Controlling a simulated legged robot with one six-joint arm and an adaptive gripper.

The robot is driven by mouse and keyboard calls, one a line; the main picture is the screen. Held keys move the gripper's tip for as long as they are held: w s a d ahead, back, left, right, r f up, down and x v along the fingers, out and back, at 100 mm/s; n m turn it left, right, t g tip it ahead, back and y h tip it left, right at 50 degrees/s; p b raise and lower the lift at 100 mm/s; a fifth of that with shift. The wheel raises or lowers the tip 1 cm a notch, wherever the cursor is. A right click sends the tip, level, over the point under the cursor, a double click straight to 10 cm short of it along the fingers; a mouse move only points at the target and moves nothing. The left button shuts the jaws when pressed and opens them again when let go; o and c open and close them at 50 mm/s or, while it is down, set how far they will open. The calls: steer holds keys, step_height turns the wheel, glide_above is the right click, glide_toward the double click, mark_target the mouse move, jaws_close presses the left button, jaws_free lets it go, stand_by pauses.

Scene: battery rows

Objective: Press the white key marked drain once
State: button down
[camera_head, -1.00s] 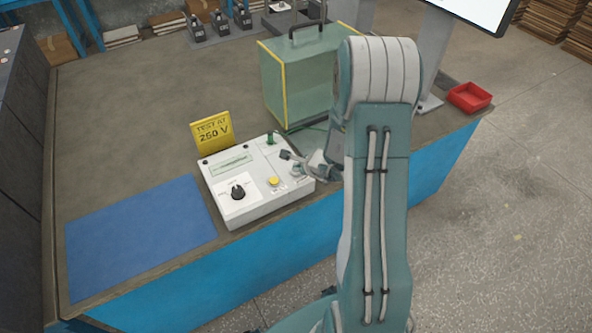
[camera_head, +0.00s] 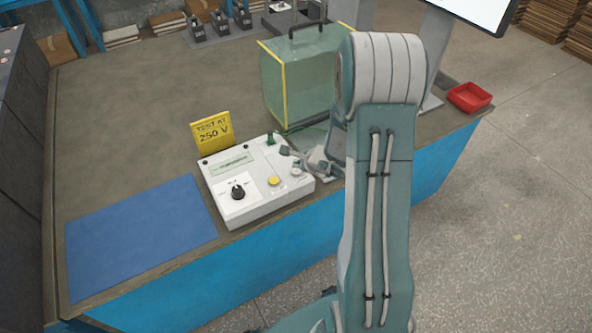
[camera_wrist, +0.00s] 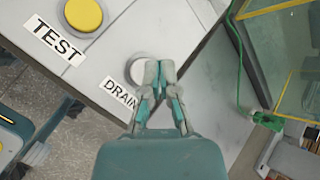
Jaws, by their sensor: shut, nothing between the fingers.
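The white drain key (camera_wrist: 137,68) is a round button on the tester box, beside a label reading DRAIN (camera_wrist: 119,91). In the wrist view my gripper (camera_wrist: 158,66) is shut and empty, its fingertips overlapping the right part of the key. I cannot tell whether they touch it or hover just above. In the head view the white key (camera_head: 296,170) shows at the box's right side, with my gripper (camera_head: 288,152) just behind it. The grey-white tester box (camera_head: 247,205) also carries a yellow test button (camera_head: 274,181) and a black knob (camera_head: 238,192).
A yellow sign reading TEST AT 250 V (camera_head: 211,131) stands behind the box. A clear yellow-edged cover (camera_head: 305,80) stands behind to the right. A blue mat (camera_head: 140,235) lies left, and a red tray (camera_head: 469,97) sits at the right edge. A green plug (camera_wrist: 268,121) is nearby.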

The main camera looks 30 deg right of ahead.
mark_target(298, 171)
steer(key=shift+r, duration=2.5)
